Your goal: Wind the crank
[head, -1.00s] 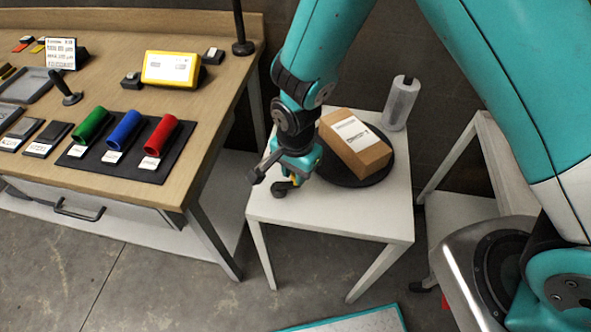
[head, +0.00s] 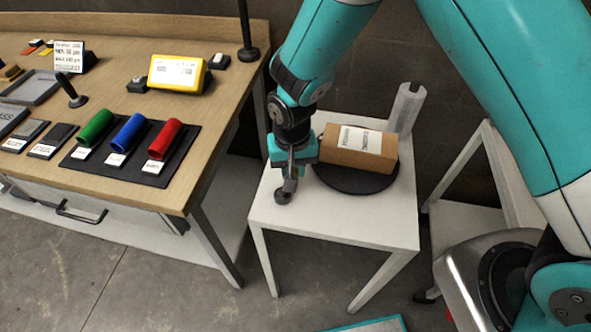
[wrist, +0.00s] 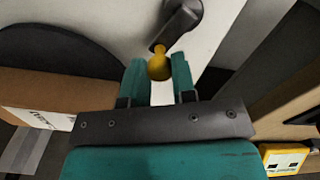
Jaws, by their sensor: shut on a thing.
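The crank is a dark grey arm (wrist: 178,24) with a yellow knob (wrist: 159,66), low beside the turntable. The grey crank part also shows in the head view (head: 284,196), at the near left of the white table. My gripper (wrist: 160,70) is shut on the yellow knob, with one finger on each side of it. In the head view the gripper's body hides the knob. The black round turntable (head: 357,184) carries a cardboard box (head: 372,150) with a white label.
A grey-white cylinder (head: 406,106) stands behind the box on the white table (head: 330,221). The wooden workbench (head: 215,140) to the left holds red, blue and green tubes and a yellow device (head: 178,73). Bare floor lies in front.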

